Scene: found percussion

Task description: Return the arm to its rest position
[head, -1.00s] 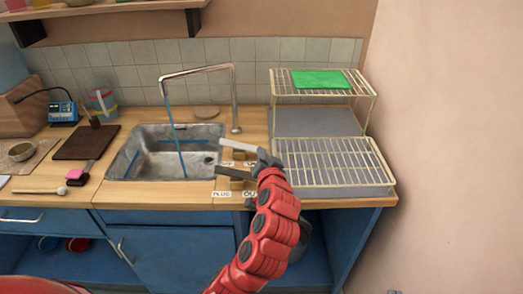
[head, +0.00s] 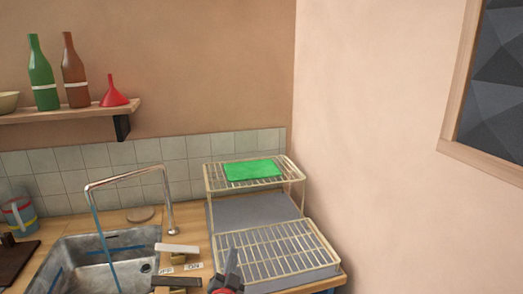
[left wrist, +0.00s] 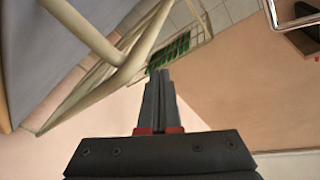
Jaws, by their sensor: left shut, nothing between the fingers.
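My left gripper (head: 231,258) shows at the bottom edge of the head view, in front of the wire drying rack (head: 285,252). Its dark fingers point up and are shut with nothing between them. In the left wrist view my left gripper (left wrist: 160,78) is also shut and empty, with cream rack wires close beside and beyond it. Most of the arm is out of frame. My right gripper is in neither view.
The sink (head: 100,258) and metal faucet (head: 168,200) stand left of the gripper. Two levers, one pale (head: 177,249) and one dark (head: 177,282), lie between. The right wall is bare below a picture.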

